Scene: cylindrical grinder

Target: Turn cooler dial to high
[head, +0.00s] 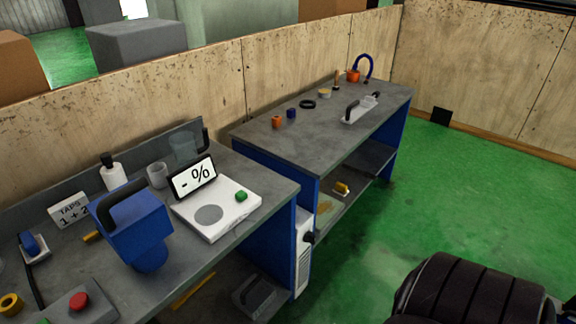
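A narrow white unit with vent slots, which looks like the cooler (303,262), stands on the floor at the right end of the near bench. A small black knob, likely its dial (309,238), sticks out from its upper right side. The dial's markings and pointer are too small to read. The bench's blue side panel hides part of the unit. Neither of my grippers is in view, and nothing touches the dial.
A second bench (270,150) stands behind. Green floor (430,205) is open at right. A dark ribbed shape (470,290) fills the lower right.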

